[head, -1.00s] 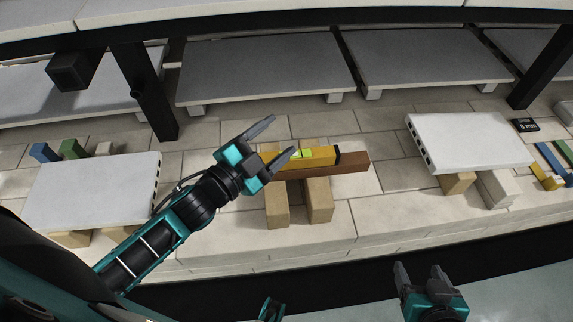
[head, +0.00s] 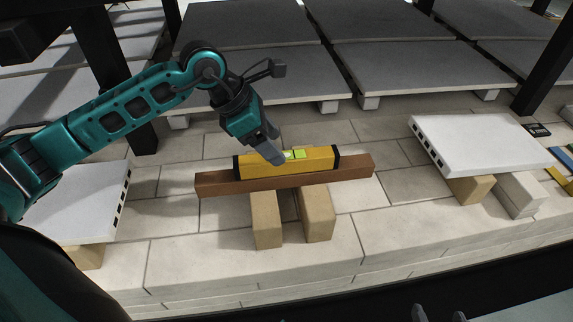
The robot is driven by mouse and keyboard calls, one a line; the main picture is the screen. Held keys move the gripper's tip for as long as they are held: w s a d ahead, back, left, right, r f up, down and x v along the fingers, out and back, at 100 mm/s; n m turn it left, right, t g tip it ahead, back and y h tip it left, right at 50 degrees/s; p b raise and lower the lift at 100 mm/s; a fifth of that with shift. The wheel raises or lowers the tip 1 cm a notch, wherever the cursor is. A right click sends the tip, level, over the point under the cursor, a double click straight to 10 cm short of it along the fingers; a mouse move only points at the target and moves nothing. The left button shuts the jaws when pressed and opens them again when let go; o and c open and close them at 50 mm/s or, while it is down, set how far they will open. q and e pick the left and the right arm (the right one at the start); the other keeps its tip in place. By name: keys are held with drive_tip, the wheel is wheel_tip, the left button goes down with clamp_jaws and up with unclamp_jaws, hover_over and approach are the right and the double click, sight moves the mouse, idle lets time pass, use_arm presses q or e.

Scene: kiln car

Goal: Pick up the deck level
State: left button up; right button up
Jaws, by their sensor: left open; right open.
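The deck level is a yellow bar (head: 262,163) with black ends and a green-yellow vial window near its middle, in the head view. It lies along the top of a brown wooden beam (head: 215,186). The beam rests across two tan blocks (head: 266,222) on the pale brick deck. My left gripper (head: 273,148) is open, pointing down at the level's middle from its far side, with a fingertip close by the vial. I cannot tell whether it touches. My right gripper (head: 437,314) is open at the bottom edge, only its fingertips in view, well away from the level.
A white slab on blocks (head: 85,205) stands at the left, partly behind my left arm. Another white slab (head: 480,145) on blocks stands at the right. Grey shelf slabs (head: 400,63) and black posts line the back. The bricks in front of the tan blocks are clear.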

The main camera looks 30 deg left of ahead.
sight(287, 156)
use_arm(q)
drive_tip(key=x, duration=0.4)
drive_tip(key=shift+s+d+r+b, duration=0.1)
drive_tip(key=shift+s+d+b, duration=0.1)
drive_tip(key=shift+d+b, duration=0.2)
drive_tip(key=shift+w+d+f, duration=0.2)
drive_tip(key=shift+w+f, duration=0.05)
drive_tip(key=shift+f, duration=0.25)
drive_tip(key=shift+c, duration=0.3)
clamp_jaws()
